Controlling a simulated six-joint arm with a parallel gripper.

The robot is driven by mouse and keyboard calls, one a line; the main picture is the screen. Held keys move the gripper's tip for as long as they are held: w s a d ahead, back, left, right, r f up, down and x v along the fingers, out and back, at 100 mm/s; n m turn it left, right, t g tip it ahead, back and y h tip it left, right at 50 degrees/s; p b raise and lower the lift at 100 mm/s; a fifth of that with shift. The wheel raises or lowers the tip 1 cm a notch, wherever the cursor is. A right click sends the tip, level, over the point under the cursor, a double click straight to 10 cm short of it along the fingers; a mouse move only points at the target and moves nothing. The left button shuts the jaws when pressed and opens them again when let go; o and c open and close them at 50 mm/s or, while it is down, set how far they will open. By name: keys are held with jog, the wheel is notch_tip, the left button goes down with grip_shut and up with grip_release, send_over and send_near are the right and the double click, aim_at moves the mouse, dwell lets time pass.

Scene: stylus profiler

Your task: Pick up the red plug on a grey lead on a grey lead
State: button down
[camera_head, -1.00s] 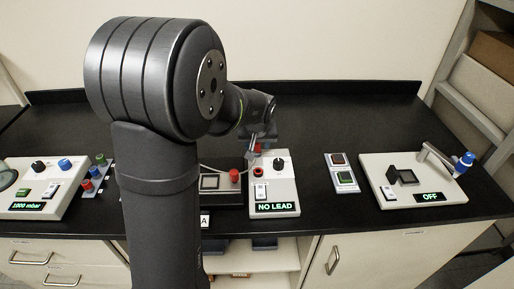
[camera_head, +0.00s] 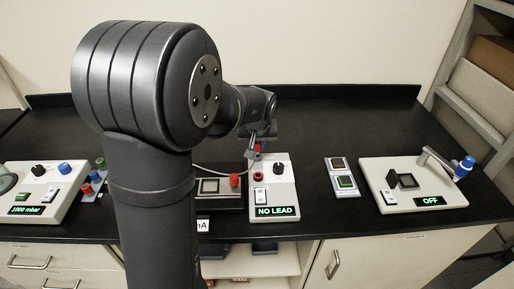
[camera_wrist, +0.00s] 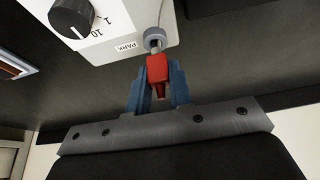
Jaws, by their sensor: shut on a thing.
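The red plug (camera_wrist: 157,70) is between the two blue fingers of my gripper (camera_wrist: 158,88) in the wrist view. The gripper is shut on it. A pale metallic piece at the plug's upper end meets or overlaps a grey ring (camera_wrist: 154,34) beside the label PARK; I cannot tell whether it is in the ring. In the head view my gripper (camera_head: 260,140) is above the back of the white box reading NO LEAD (camera_head: 285,196), and a little of the red plug (camera_head: 257,148) shows. The grey lead (camera_head: 215,172) curves left from there.
A red socket (camera_head: 258,176) is on the NO LEAD box. A red post (camera_head: 235,180) stands on the black unit to its left. The bench behind is clear.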

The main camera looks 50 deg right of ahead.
notch_tip(320, 180, up, 2)
jog(key=shift+r, duration=0.1)
jog(key=s+r, duration=0.6)
jog(key=s, duration=0.5)
jog(key=shift+s+r, duration=0.35)
jog(key=c, duration=1.8)
grip_release()
grip_shut()
jog(key=w+a+f, duration=0.3)
jog(key=w+a, duration=0.2)
jog(key=a, duration=0.1)
jog(key=shift+w+f, duration=0.3)
jog(key=shift+w, duration=0.05)
